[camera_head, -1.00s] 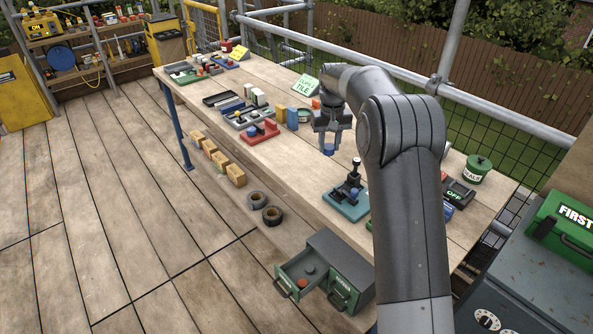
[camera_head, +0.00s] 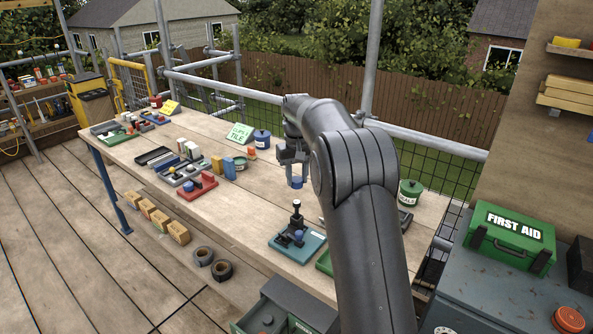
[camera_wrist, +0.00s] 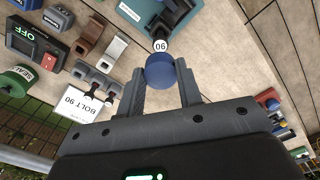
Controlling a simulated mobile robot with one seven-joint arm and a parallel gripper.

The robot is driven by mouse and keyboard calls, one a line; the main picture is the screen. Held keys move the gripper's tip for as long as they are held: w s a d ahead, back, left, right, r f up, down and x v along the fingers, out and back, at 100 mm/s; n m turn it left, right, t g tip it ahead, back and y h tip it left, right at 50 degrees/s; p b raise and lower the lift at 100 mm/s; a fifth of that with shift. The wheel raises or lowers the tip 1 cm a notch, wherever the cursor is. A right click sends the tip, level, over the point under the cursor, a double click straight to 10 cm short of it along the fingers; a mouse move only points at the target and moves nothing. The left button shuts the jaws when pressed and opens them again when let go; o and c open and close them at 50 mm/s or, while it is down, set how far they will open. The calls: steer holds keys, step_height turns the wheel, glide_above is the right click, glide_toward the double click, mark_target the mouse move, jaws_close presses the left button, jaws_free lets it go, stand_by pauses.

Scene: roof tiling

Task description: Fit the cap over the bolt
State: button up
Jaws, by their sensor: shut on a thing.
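My gripper (camera_head: 291,163) is shut on a blue round cap (camera_head: 296,182) and holds it above the table. In the wrist view the cap (camera_wrist: 160,72) sits between the two fingertips, with a white round "90" tag (camera_wrist: 160,46) at its edge, seen upside down. Below the cap in the head view is a teal base (camera_head: 283,243) with a dark upright fixture (camera_head: 296,214) and a blue part on it. Part of this teal base (camera_wrist: 130,12) shows at the top of the wrist view. I cannot tell which part is the bolt. The cap is apart from the fixture.
A "BOLT 90" card (camera_wrist: 88,103) stands on the table in the wrist view. A green lidded pot (camera_head: 410,192) is to the right. A red tray (camera_head: 196,187) and several small parts are to the left. A scaffold rail (camera_head: 250,98) runs behind the table.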

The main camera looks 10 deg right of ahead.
mark_target(297, 202)
steer(key=shift+f, duration=3.4)
steer(key=shift+f, duration=0.5)
steer(key=o, duration=1)
steer(key=shift+r, duration=0.15)
steer(key=shift+r, duration=3.4)
